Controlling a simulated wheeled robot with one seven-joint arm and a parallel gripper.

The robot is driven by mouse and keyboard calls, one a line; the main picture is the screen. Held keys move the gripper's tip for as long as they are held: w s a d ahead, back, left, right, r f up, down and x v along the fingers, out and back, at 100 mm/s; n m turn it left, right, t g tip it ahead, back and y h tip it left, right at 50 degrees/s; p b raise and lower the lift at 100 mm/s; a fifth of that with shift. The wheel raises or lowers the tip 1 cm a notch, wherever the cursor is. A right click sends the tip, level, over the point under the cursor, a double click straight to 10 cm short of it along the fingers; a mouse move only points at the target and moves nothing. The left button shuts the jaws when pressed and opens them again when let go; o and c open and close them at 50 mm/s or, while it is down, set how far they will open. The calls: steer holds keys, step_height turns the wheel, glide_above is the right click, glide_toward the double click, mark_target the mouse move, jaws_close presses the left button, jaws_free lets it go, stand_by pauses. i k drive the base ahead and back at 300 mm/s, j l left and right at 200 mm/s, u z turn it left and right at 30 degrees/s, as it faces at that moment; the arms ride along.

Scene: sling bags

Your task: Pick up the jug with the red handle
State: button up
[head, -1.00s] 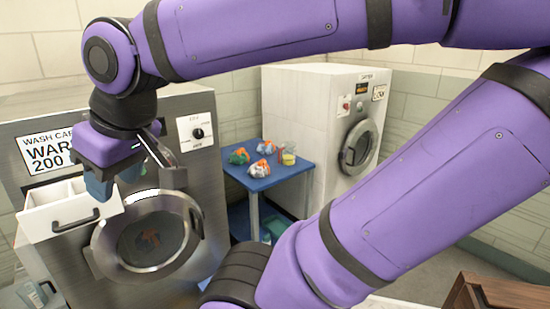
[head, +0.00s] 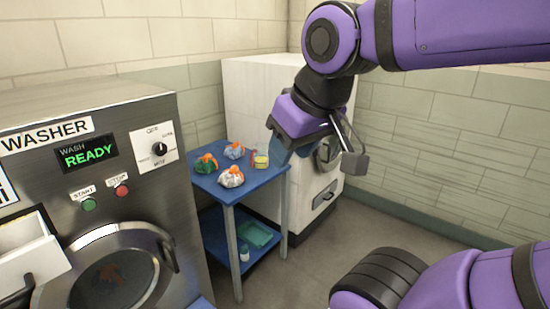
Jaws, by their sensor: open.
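A small jug (head: 261,161) with yellowish contents stands at the right edge of the blue table (head: 240,194). A bit of red, which looks like its handle, shows on its left side. My gripper (head: 280,153) hangs just right of the jug in the head view, with its blue-grey fingers pointing down. The gripper is open and nothing shows between its fingers. I cannot tell how far apart in depth the fingers and the jug are.
Several orange-tied bundles (head: 231,176) lie left of the jug. A steel washer (head: 60,180) with a pulled-out white drawer (head: 30,250) stands at left. A white machine (head: 250,90) stands behind the table. A teal tray (head: 256,234) and small bottle (head: 244,254) sit on the lower shelf.

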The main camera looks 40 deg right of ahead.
mark_target(260, 154)
steer(key=z, duration=0.85)
steer(key=u, duration=1.2)
steer(key=z, duration=1.2)
steer(key=i+l+u, duration=0.1)
steer(key=u, duration=0.2)
steer(key=l+u, duration=0.1)
steer(key=u, duration=0.2)
steer(key=i+l+u, duration=0.15)
steer(key=l, duration=0.3)
steer(key=i+l+u, duration=0.15)
steer(key=l, duration=0.3)
steer(key=i+l+u, duration=0.15)
steer(key=l, duration=0.3)
steer(key=l+u, duration=0.15)
steer(key=l, duration=0.3)
steer(key=i+l, duration=0.1)
steer(key=l, duration=0.5)
steer(key=i+l, duration=0.1)
steer(key=l, duration=0.5)
steer(key=i+l, duration=0.15)
steer(key=l, duration=0.4)
steer(key=i+l+u, duration=0.1)
steer(key=l, duration=0.5)
